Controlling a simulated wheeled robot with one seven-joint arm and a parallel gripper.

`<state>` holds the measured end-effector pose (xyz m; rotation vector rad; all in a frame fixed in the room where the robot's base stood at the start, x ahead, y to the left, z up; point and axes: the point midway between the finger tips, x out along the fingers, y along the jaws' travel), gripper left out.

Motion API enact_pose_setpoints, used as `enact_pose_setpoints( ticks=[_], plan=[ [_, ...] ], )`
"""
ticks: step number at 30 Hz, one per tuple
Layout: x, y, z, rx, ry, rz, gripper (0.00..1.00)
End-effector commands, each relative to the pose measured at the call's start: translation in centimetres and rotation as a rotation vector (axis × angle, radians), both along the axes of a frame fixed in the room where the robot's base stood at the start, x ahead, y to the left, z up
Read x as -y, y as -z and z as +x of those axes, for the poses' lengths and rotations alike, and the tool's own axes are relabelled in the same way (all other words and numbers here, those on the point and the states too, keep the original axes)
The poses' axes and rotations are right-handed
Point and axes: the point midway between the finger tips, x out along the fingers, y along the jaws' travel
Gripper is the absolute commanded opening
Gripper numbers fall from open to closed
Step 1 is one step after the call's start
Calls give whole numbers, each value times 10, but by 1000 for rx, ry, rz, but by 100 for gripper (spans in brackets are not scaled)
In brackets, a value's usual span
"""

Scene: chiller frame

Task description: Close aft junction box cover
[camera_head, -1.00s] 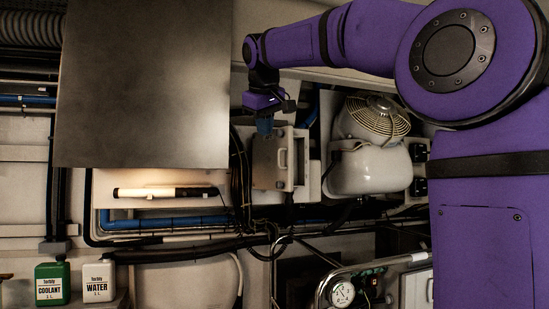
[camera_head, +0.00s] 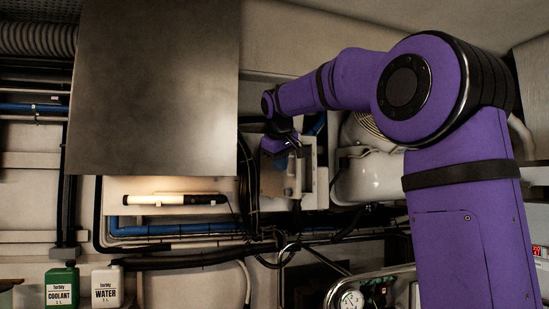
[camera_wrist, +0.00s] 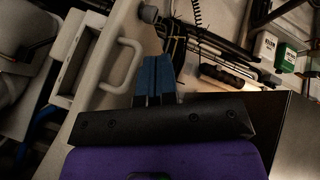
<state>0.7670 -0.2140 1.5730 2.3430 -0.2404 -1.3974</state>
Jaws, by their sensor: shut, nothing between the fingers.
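The junction box (camera_head: 308,165) is a pale box on the back wall, right of the large metal panel. Its cover (camera_head: 271,181) is a flat plate on the box's left side, partly hidden by my wrist. In the wrist view the cover (camera_wrist: 103,95) shows as a light plate with a bar handle (camera_wrist: 133,66), and a dark recess lies to its left. The cover seems to stand away from the box; its exact angle is unclear. My gripper (camera_wrist: 156,66) has its blue fingers together and empty, close to the right of the handle. Contact with the cover cannot be told.
A large metal panel (camera_head: 155,90) hangs at the left, near my wrist. Dark cables (camera_head: 248,185) run beside the box. A white rounded tank (camera_head: 370,178) stands to its right. A lit lamp (camera_head: 165,199), coolant jug (camera_head: 62,287) and water jug (camera_head: 106,286) are lower left.

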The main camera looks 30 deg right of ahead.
Motion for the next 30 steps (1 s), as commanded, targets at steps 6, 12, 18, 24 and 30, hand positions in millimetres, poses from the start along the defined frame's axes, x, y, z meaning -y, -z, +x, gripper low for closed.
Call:
enact_pose_setpoints(
  ticks=[6,12,18,24,30],
  plan=[
    [12,0,4,1,0,0,0],
    [12,0,4,0,-2,0,0],
    [13,0,3,1,-3,1,0],
    [22,0,1,0,-39,1,0],
    [44,0,-3,1,-138,1,0]
  ],
)
